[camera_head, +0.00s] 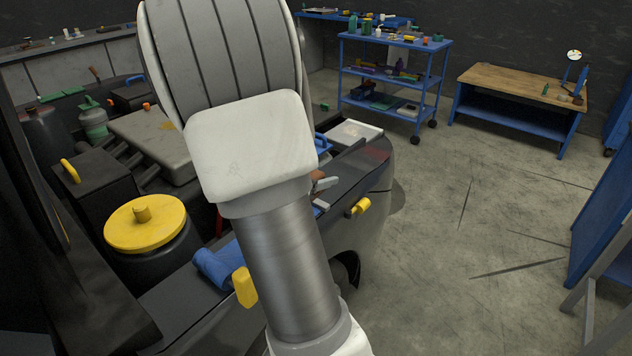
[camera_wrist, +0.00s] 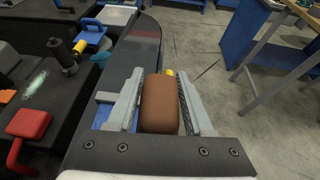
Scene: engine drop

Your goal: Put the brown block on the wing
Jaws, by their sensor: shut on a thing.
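My gripper (camera_wrist: 160,84) is shut on the brown block (camera_wrist: 160,106), which sits between its two grey fingers in the wrist view. In the head view my arm covers most of the gripper; only a grey finger and a small brown part of the block (camera_head: 318,174) show beside the arm. The wing (camera_head: 372,162) is the dark, smooth body panel along the right side of the engine bay; it also shows in the wrist view (camera_wrist: 143,45). The block appears over the wing near its outer edge. I cannot tell whether it touches the wing.
A yellow piece (camera_head: 358,207) is at the wing's outer edge. A blue cloth (camera_head: 217,268) lies on the near part of the wing. A white tray (camera_head: 352,133) is at its far end. The engine bay with a yellow cap (camera_head: 145,232) lies left; open floor lies right.

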